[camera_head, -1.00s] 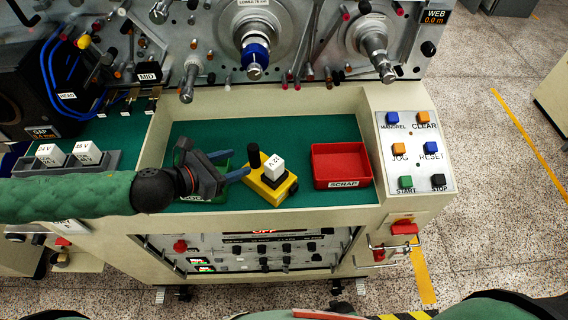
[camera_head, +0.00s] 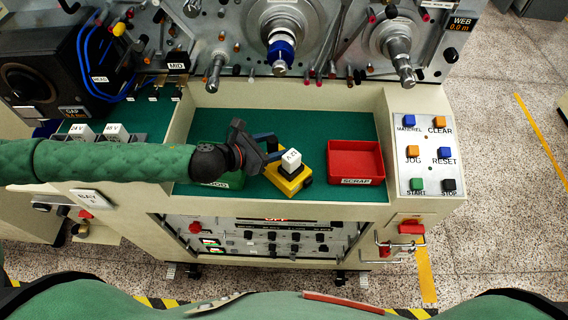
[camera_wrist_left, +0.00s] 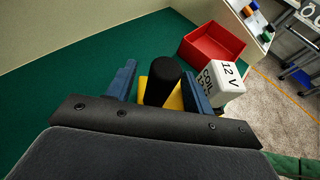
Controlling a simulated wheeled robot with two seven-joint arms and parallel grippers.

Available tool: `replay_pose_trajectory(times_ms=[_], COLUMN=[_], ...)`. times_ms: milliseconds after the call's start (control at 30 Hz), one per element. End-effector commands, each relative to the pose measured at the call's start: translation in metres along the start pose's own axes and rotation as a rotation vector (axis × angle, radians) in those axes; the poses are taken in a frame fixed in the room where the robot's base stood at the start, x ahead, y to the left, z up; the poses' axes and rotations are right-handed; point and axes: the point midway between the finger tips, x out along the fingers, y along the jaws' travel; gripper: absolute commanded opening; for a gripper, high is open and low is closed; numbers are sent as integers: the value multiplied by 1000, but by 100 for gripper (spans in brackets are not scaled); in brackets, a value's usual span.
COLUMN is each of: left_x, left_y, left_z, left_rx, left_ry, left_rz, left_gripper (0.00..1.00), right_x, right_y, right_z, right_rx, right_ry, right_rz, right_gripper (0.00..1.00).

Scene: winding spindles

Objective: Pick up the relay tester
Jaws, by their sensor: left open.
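The relay tester (camera_head: 290,184) has a yellow base, a black upright handle and a white cube on top. It stands on the green worktop, left of the red bin. In the left wrist view its black handle (camera_wrist_left: 161,82) rises between my blue fingers, and the yellow base (camera_wrist_left: 176,101) shows behind it. The white cube (camera_wrist_left: 226,76), marked 12 V COIL, is just right of the right finger. My left gripper (camera_head: 275,147) is open, its fingers on either side of the handle. In the head view the gripper hides the handle. My right gripper is out of view.
A red bin labelled SCRAP (camera_head: 356,160) stands right of the tester. A green tray (camera_head: 222,183) lies partly under my left arm. A button panel (camera_head: 428,155) is at the right. Winding spindles (camera_head: 280,52) overhang the back. Green worktop is clear behind the tester.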

Motion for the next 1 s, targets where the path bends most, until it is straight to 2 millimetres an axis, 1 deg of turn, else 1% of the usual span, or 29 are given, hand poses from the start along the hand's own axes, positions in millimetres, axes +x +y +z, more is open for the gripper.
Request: replay_pose_trajectory(times_ms=[100,333,600,1000], left_x=[4,5,4,4], left_y=[0,0,0,0], left_z=[0,0,0,1], left_rx=[0,0,0,1], left_ry=[0,0,0,-1], left_rz=[0,0,0,0], left_gripper=[52,52,0,0], right_x=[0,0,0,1], right_y=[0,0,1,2], right_z=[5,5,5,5], right_rx=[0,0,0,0], right_ry=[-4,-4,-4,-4], right_rz=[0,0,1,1], right_gripper=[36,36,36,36])
